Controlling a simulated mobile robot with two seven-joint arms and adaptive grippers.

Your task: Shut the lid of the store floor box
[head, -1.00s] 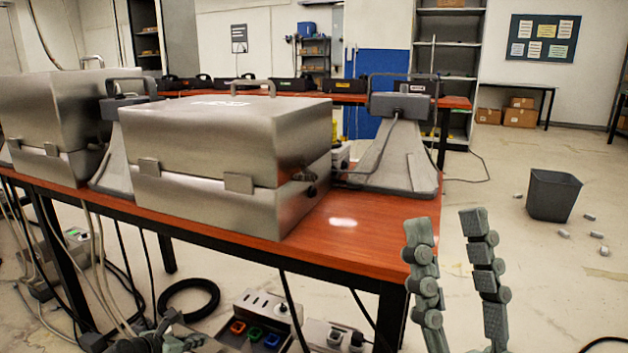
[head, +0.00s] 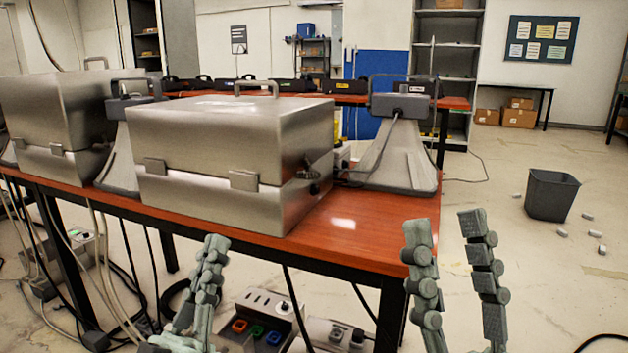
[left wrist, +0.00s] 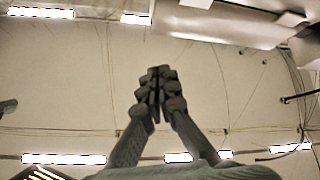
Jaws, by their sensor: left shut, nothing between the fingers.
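Two grey metal boxes with hinged-looking lids and top handles stand on the red-brown table (head: 350,215). One box (head: 215,160) is in the middle of the head view and the other box (head: 50,115) is at the left. Both lids appear down on their bases. I cannot read which is the store floor box. My left gripper (head: 215,245) is low in front of the middle box, below the table edge and apart from it. Its fingers are together and empty; the left wrist view shows them closed (left wrist: 158,75). My right gripper (head: 444,218) is open and empty, right of the table corner.
Grey horn speakers (head: 395,155) stand beside the boxes, with cables. A power unit (head: 262,318) with coloured sockets sits below the table. Black cases (head: 305,86) line the back table. A dark bin (head: 552,195) and small litter are on the floor at right.

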